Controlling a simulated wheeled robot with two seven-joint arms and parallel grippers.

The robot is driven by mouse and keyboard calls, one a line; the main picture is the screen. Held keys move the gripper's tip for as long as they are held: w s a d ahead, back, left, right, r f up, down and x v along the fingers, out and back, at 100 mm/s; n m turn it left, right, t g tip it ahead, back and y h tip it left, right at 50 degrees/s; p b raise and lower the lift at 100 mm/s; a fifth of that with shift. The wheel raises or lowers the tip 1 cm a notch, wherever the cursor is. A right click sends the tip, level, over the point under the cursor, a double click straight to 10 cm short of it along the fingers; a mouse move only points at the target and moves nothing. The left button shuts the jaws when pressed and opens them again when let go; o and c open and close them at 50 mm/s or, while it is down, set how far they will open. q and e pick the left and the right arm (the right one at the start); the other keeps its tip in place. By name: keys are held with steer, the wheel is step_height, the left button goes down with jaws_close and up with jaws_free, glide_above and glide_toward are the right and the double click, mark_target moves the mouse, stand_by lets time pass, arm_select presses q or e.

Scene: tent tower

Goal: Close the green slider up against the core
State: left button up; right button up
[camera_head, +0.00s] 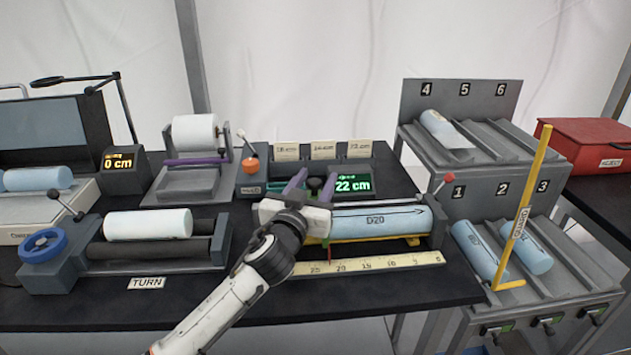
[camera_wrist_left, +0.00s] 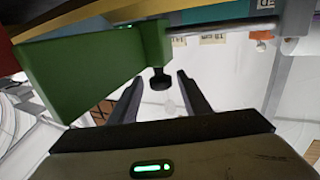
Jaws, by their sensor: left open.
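The core, a light blue cylinder marked D20 (camera_head: 378,220), lies on a yellow cradle in the middle station of the table. The green slider (camera_wrist_left: 90,72) fills the upper left of the left wrist view, with a short black knob (camera_wrist_left: 159,80) and a metal rod beside it. In the head view my gripper mostly hides the slider. My left gripper (camera_head: 315,178) is at the core's left end. Its jaws are open, with the knob between the fingers in the wrist view; I cannot tell if they touch it. The gap between slider and core is hidden. My right gripper is not in view.
A yellow ruler (camera_head: 370,264) lies in front of the core, and a green display (camera_head: 352,184) behind reads 22 cm. A white roll (camera_head: 148,223) sits on the TURN station at left. A rack (camera_head: 545,258) with blue cylinders and a yellow bar stands at right.

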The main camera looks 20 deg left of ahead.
arm_select(q)
steer(key=s, duration=1)
steer(key=shift+s+a+b, duration=0.15)
steer(key=shift+b, duration=0.2)
